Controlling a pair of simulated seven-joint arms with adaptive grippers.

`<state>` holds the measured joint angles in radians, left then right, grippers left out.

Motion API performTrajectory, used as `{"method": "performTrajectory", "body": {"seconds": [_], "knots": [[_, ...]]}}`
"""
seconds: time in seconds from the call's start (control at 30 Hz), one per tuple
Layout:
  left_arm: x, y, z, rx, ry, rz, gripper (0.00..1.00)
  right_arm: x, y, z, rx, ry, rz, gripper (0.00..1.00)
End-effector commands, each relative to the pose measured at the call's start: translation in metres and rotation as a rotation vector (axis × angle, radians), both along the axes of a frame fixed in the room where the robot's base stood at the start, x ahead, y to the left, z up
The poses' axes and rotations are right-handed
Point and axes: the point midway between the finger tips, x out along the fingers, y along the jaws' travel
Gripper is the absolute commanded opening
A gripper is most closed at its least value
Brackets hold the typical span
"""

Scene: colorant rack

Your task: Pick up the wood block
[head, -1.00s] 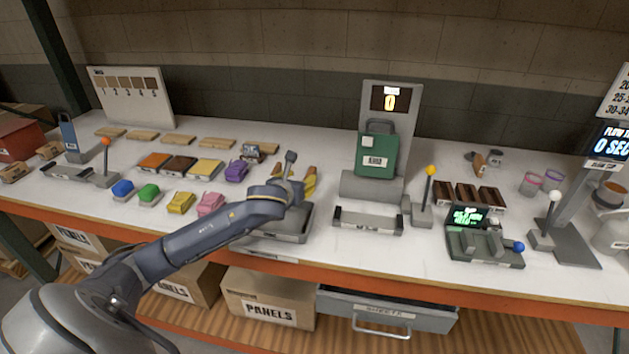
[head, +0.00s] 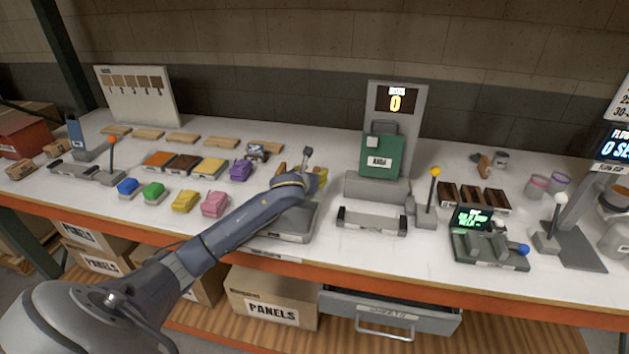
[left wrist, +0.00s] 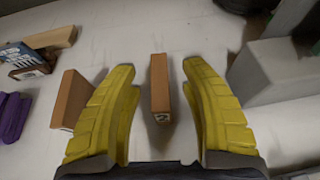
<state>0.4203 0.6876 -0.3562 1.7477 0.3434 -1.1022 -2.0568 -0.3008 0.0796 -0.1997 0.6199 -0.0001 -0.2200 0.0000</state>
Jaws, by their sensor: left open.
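My left gripper (left wrist: 160,67) is open, its two yellow fingers spread in the left wrist view. A narrow upright brown wood block (left wrist: 160,82) with a number on its near end, seemingly a 2, stands between the fingers, with a gap on both sides. A second brown block (left wrist: 70,98) stands left of the left finger. In the head view the left gripper (head: 318,177) is mostly hidden behind its own wrist. A brown block (head: 281,168) shows just left of it; the block between the fingers is hidden there. My right gripper is not in view.
A purple piece (head: 240,170) and a labelled dark box (head: 256,151) lie to the left. A grey stand with a green bag (head: 380,160) rises to the right. A grey flat device (head: 290,222) sits in front, under the arm. White table shows around the block.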

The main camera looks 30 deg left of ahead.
Motion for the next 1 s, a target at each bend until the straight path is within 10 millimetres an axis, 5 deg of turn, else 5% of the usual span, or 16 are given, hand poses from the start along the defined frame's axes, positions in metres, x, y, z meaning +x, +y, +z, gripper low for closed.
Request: {"method": "performTrajectory", "body": {"seconds": [0.23, 0.6, 1.0], "knots": [[0.019, 0.005, -0.008, -0.002, 0.0, 0.001, 0.44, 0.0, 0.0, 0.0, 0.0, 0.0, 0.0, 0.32], [0.021, 0.006, -0.01, -0.001, 0.0, 0.0, 0.45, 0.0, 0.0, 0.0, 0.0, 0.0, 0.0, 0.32], [0.021, 0.006, -0.01, -0.001, 0.001, 0.0, 0.0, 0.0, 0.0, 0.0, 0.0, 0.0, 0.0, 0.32]]}}
